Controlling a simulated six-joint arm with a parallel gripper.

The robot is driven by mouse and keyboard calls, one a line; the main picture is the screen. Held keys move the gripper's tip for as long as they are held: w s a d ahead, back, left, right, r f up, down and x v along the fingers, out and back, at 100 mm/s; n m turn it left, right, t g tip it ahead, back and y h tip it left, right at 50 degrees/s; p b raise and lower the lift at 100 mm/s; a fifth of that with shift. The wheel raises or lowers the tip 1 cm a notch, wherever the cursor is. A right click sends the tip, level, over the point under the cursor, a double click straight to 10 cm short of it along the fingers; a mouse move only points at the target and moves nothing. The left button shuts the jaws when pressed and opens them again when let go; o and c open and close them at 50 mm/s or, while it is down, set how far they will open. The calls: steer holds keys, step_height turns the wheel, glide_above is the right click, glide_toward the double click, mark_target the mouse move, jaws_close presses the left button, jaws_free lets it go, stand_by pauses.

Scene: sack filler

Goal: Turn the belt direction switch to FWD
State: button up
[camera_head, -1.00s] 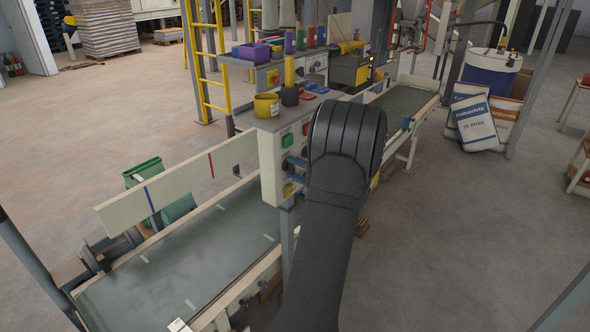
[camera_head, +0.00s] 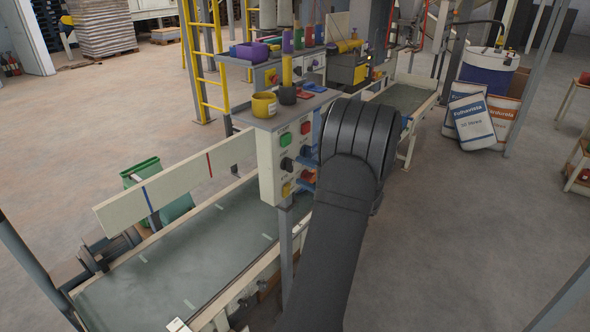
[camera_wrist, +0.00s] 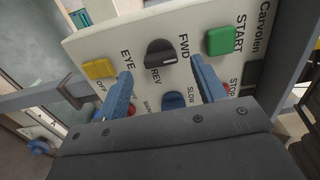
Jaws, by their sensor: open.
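The belt direction switch is a black knob (camera_wrist: 160,53) on the pale control panel (camera_wrist: 110,42), between the printed words FWD and REV. A small pale mark shows on the knob; I cannot tell for sure which word it points to. In the head view the knob (camera_head: 286,164) sits below a green button. My gripper (camera_wrist: 164,88) is open, its two blue fingers apart, one to each side below the knob in the wrist view. It looks empty. In the head view my gripper (camera_head: 304,174) is just right of the knob, partly behind my arm.
A green START button (camera_wrist: 227,41) and a yellow button (camera_wrist: 98,68) flank the knob. A blue knob (camera_wrist: 174,99) and partly hidden red buttons lie near the fingers. A yellow mug (camera_head: 264,105) stands on the panel's top. The conveyor belt (camera_head: 190,260) runs below.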

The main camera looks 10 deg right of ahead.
mark_target(292, 167)
steer(key=v, duration=1.3)
steer(key=x, duration=1.7)
steer(key=shift+w+a, duration=0.15)
